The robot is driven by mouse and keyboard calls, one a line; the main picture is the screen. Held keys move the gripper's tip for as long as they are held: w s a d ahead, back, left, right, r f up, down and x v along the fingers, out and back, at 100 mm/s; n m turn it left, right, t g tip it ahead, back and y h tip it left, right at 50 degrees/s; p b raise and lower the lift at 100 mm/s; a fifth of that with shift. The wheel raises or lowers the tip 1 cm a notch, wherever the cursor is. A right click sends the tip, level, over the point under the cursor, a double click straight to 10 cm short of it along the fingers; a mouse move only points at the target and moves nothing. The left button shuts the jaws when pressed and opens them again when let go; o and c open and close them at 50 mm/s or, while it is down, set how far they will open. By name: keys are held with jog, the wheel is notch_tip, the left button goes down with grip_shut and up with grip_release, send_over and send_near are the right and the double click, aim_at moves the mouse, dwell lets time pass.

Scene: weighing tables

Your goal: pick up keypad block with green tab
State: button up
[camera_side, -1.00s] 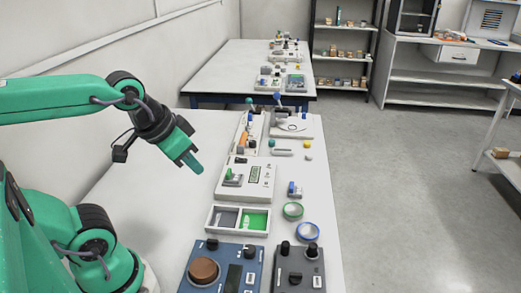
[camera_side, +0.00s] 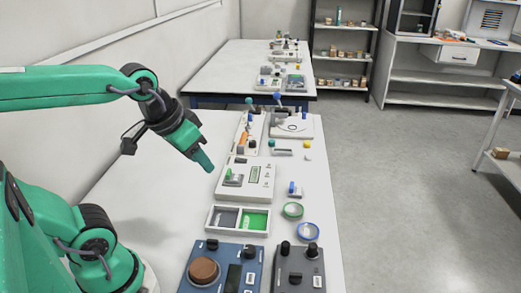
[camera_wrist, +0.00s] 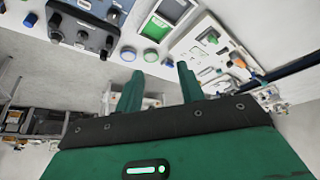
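A small grey block with a green tab (camera_side: 233,179) sits on the left part of the white weighing device with a display (camera_side: 262,187). Whether it has keys is too small to tell. In the wrist view a green-tabbed piece (camera_wrist: 211,37) shows on that device at the upper right. My gripper (camera_side: 209,167) is in the air up and left of the block, apart from it, pointing down to the right. In the wrist view my gripper (camera_wrist: 160,68) has its two green fingers spread with nothing held between them.
A similar small block with a blue tab (camera_side: 294,189) stands right of the device. A two-compartment tray (camera_side: 210,228), a green ring (camera_side: 293,210) and a blue ring (camera_side: 308,231) lie nearer. A blue knobbed panel (camera_side: 228,264) and a dark grey one (camera_side: 299,277) stand in front. The left table side is clear.

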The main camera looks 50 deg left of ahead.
jog(key=w+a+f+n+g, duration=0.35)
jog(key=w+a, duration=0.35)
jog(key=w, duration=0.3)
jog(key=n+g, duration=0.2)
jog(key=n, duration=0.3)
send_over(228, 172)
jog(key=shift+m+t, duration=0.25)
notch_tip(228, 172, down, 8)
jog(key=shift+s+d+f, duration=0.1)
jog(key=shift+f, duration=0.1)
jog(key=shift+a+f, duration=0.25)
jog(key=shift+f, duration=0.1)
jog(key=shift+f, duration=1.3)
jog(key=shift+d+f, duration=0.15)
jog(key=shift+f, duration=2.45)
